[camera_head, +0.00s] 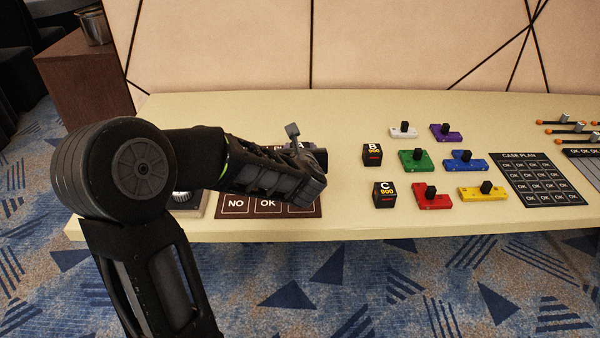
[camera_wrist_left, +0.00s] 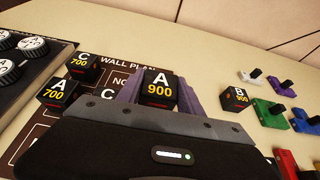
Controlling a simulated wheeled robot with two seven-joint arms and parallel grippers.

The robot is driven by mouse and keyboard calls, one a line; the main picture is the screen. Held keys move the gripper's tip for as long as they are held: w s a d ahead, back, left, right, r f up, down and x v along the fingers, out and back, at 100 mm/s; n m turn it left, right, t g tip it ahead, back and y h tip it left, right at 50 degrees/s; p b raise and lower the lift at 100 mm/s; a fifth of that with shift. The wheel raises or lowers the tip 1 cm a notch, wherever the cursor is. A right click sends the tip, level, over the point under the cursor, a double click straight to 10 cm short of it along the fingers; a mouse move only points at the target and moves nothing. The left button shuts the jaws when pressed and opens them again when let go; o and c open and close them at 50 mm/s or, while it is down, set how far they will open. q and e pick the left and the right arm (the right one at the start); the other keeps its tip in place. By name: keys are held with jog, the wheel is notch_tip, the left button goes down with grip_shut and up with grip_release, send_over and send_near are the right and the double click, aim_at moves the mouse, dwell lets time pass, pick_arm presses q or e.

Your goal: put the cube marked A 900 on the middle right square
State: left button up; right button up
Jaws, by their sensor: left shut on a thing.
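The black cube marked A 900 (camera_wrist_left: 159,92) sits between the purple fingers of my left gripper in the left wrist view, its label facing the camera. My left gripper (camera_head: 314,157) is shut on it, over the right part of the dark wall plan board (camera_head: 317,212). The gripper hides the cube in the head view. The board also shows in the left wrist view (camera_wrist_left: 30,137). The middle right square is hidden behind my gripper, and I cannot tell the cube's height above it. My right gripper is not in view.
Cubes C 700 (camera_wrist_left: 84,67) and A 700 (camera_wrist_left: 56,93) stand on the board's left. Cubes B 900 (camera_head: 372,154) and C 900 (camera_head: 384,194) stand right of the board. Several coloured blocks with black knobs and a case plan board (camera_head: 541,162) lie farther right.

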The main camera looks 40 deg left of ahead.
pick_arm(q)
jog(key=shift+f, duration=1.05)
jog(key=shift+f+b, duration=0.4)
jog(key=shift+f, duration=1.5)
jog(key=shift+f, duration=0.15)
jog(key=o, duration=1.4)
